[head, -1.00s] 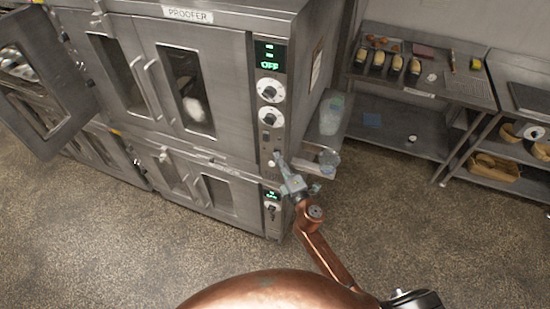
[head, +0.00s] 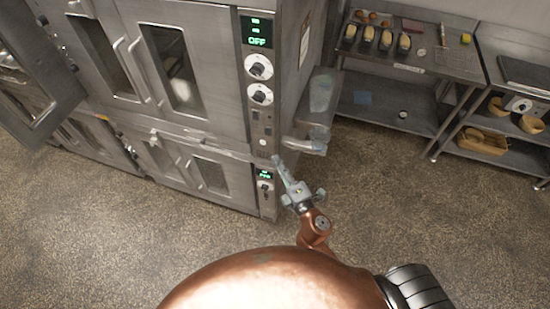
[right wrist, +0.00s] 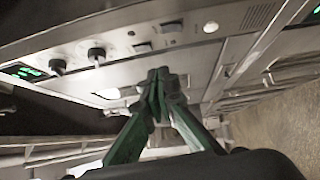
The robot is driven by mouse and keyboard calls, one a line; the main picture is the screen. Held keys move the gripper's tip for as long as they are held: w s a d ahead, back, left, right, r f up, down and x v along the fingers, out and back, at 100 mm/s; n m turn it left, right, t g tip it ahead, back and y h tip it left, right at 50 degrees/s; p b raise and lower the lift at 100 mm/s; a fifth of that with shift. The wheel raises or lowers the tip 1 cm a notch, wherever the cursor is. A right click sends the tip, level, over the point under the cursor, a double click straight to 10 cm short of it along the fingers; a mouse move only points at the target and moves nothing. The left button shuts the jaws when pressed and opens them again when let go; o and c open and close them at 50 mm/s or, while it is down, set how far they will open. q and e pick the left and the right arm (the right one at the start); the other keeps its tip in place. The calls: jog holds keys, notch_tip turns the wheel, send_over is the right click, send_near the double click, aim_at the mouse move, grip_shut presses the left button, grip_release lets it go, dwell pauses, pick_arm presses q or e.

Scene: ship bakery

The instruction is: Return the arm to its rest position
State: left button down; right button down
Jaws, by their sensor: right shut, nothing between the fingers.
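My right gripper (head: 280,168) is shut and empty in front of the lower right part of the proofer (head: 190,85), near its control panel. My copper right arm (head: 316,228) comes up behind it from the bottom of the head view. In the right wrist view the green fingers (right wrist: 156,85) are closed together, with the panel and its knobs (right wrist: 97,55) beyond them. A gap shows between the gripper and the panel in the head view, though the exact distance is hard to tell. My left gripper does not show.
The proofer's display (head: 257,30) reads OFF. A door (head: 30,95) stands open at far left. A side shelf with a clear container (head: 322,92) juts out right of the proofer. A steel table (head: 440,62) with loaves stands at back right. The speckled floor (head: 390,200) is clear.

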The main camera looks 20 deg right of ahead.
dwell(0.5)
jog(key=s+d+f+m+g+h+b, duration=0.1)
jog(key=d+f+m+g, duration=0.15)
jog(key=f, duration=1.05)
jog(key=s+d+f+m+g+b, duration=0.1)
jog(key=s+d+f+m+g, duration=0.15)
jog(key=f, duration=0.95)
jog(key=s+d+f+m+g+h+b, duration=0.1)
jog(key=d+f+m+g+b, duration=0.15)
jog(key=f, duration=1.05)
jog(key=s+d+f+m+g+b, duration=0.1)
jog(key=s+d+f+m+g, duration=0.1)
jog(key=s+f, duration=0.6)
jog(key=s+d+f+m+g, duration=0.25)
jog(key=s+f, duration=0.25)
jog(key=f, duration=0.8)
jog(key=s+d+f+m+g+b, duration=0.1)
jog(key=s+f+m, duration=0.1)
jog(key=s+f, duration=0.4)
jog(key=s+d+f+m+g+b, duration=0.1)
jog(key=s+f, duration=0.5)
jog(key=s, duration=0.9)
jog(key=s+d+f+m+g+b, duration=0.1)
jog(key=s+f+m+g, duration=0.2)
jog(key=s+f, duration=0.3)
jog(key=s, duration=0.4)
jog(key=shift+s+m+h, duration=0.25)
jog(key=shift+m+h, duration=0.15)
